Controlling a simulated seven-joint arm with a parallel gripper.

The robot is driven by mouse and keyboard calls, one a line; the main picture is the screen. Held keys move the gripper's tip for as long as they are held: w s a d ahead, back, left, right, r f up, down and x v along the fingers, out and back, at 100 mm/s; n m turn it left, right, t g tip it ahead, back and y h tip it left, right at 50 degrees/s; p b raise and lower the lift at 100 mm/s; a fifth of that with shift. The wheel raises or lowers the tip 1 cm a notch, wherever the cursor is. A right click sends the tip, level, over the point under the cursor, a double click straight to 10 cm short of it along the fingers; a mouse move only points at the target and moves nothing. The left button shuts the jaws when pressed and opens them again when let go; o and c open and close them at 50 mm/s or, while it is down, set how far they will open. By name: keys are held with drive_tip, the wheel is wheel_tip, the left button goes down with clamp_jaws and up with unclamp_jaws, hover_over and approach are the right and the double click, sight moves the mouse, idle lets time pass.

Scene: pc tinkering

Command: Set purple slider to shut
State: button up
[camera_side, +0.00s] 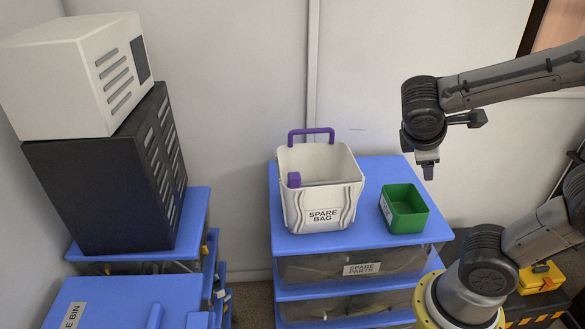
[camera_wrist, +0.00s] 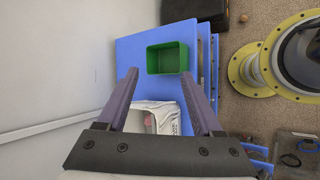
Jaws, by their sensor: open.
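A small purple slider (camera_side: 293,180) sits at the front left rim of the white bag (camera_side: 292,212) marked SPARE BAG. A purple handle (camera_side: 311,133) arches above the bag's back rim. The bag's top is open. My gripper (camera_side: 428,172) hangs to the right of the bag, higher than it, pointing down and apart from everything. In the wrist view its two purple-grey fingers (camera_wrist: 160,76) are spread wide with nothing gripped. The white bag (camera_wrist: 165,117) shows partly between them, its lower part hidden by the gripper body.
A green bin (camera_side: 404,209) stands right of the bag on the blue drawer unit (camera_side: 375,167), and also shows in the wrist view (camera_wrist: 167,58). At left, a black box (camera_side: 105,180) carries a white case (camera_side: 70,75). A wall stands close behind the bag.

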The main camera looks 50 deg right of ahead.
drive_tip(key=w+n+t+h, duration=0.1)
drive_tip(key=w+n+h, duration=0.4)
drive_tip(key=w, duration=0.2)
drive_tip(key=n+t+y, duration=0.1)
drive_tip(key=n+t, duration=1.1)
drive_tip(key=n, duration=0.4)
approach(293, 172)
drive_tip(key=x, duration=1.2)
drive_tip(key=shift+d+f, duration=0.15)
drive_tip(key=shift+f, duration=0.05)
clamp_jaws()
